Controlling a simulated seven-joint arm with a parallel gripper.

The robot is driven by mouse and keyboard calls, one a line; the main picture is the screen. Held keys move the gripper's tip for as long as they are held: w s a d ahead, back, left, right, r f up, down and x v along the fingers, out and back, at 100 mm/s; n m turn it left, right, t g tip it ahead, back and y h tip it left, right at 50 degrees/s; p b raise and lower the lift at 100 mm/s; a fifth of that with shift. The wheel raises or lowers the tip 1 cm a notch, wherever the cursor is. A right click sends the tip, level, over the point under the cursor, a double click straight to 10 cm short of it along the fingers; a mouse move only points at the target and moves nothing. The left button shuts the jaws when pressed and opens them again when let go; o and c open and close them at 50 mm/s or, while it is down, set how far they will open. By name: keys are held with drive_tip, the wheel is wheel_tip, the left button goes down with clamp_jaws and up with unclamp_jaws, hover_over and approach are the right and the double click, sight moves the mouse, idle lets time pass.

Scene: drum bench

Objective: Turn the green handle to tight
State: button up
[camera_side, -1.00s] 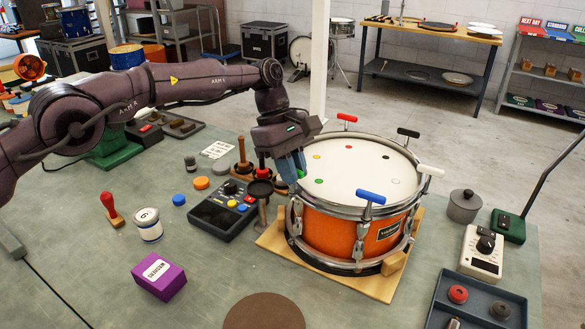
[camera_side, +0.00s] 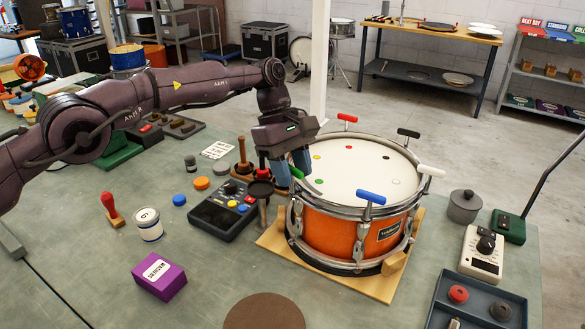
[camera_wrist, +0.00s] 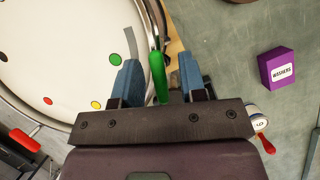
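The orange drum (camera_side: 335,240) has a white head with coloured dots and T-shaped handles around its rim. In the wrist view the green handle (camera_wrist: 158,76) lies between the two blue fingers of my gripper (camera_wrist: 160,78). A gap shows on each side of it, so the gripper is open around the handle.
Blue (camera_side: 371,198), white (camera_side: 431,171), black (camera_side: 408,133) and red (camera_side: 347,118) handles stand around the rim. A control box (camera_side: 222,212) and dark-topped stand (camera_side: 260,188) are close on the left. A purple washers box (camera_side: 160,277) lies farther off.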

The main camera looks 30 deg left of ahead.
sight(297, 170)
wheel_tip(297, 170, up, 3)
drive_tip(key=shift+r, duration=0.2)
drive_tip(key=s+a+r, duration=0.2)
drive_tip(key=s+r, duration=0.2)
drive_tip(key=s, duration=0.2)
drive_tip(key=s+a+r, duration=0.2)
drive_tip(key=s+r, duration=0.3)
drive_tip(key=s, duration=0.2)
drive_tip(key=shift+s+a+r, duration=0.15)
drive_tip(key=shift+a+r, duration=0.15)
